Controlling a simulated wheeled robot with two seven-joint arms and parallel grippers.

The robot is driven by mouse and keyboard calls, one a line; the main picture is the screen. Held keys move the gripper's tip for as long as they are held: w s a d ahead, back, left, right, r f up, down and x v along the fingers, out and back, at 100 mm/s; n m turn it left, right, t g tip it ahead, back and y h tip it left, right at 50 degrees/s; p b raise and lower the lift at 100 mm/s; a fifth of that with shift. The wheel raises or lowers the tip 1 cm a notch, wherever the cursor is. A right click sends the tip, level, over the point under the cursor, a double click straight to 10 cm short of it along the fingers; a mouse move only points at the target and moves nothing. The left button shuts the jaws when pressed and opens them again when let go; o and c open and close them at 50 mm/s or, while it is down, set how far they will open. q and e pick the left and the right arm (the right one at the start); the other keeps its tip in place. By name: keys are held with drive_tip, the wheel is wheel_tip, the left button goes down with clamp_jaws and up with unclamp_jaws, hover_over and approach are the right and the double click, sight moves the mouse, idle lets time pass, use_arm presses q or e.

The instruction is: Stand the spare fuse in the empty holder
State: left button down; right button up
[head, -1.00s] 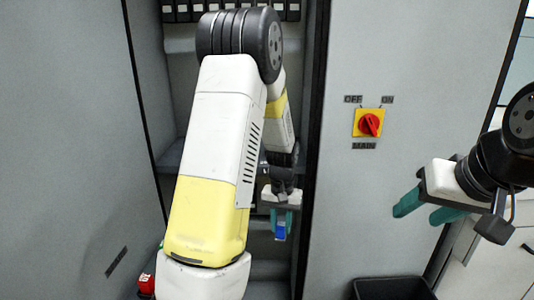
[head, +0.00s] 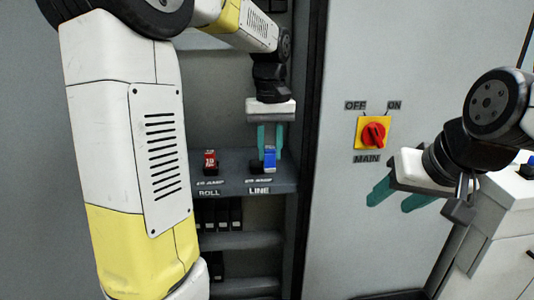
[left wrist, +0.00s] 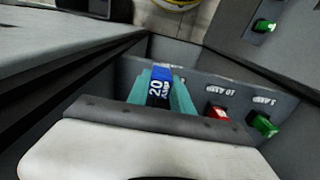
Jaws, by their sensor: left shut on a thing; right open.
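My left gripper (head: 269,145) points down inside the open cabinet, its teal fingers shut on a blue fuse (head: 270,160). The fuse is upright at the shelf position labelled LINE; I cannot tell whether it is seated in the holder there. In the left wrist view the blue fuse (left wrist: 160,87) shows a "20 AMP" marking between the fingers. The holder under it is largely hidden. A red fuse (head: 210,162) stands to the left at ROLL; it also shows in the left wrist view (left wrist: 217,112). My right gripper (head: 400,198) is open and empty outside the cabinet.
The shelf (head: 230,182) is narrow, with cabinet walls close by. Below it are black modules (head: 218,215). Green fuses (left wrist: 264,125) show in the left wrist view. A red and yellow main switch (head: 373,133) is on the right panel. A dark bin (head: 395,296) is below.

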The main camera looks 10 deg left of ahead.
use_arm(q)
drive_tip(key=w+a, duration=0.1)
drive_tip(key=w, duration=0.1)
drive_tip(key=w+a, duration=0.3)
drive_tip(key=w, duration=0.1)
drive_tip(key=shift+w+a+f, duration=0.2)
drive_tip(key=shift+w+f, duration=0.1)
drive_tip(key=shift+f, duration=0.1)
drive_tip(key=shift+w+a+f, duration=0.2)
drive_tip(key=shift+w+a, duration=0.15)
drive_tip(key=shift+w, duration=0.05)
drive_tip(key=shift+d+f, duration=0.1)
drive_tip(key=shift+f, duration=1.5)
drive_tip(key=shift+f, duration=0.15)
drive_tip(key=c, duration=1.1)
unclamp_jaws()
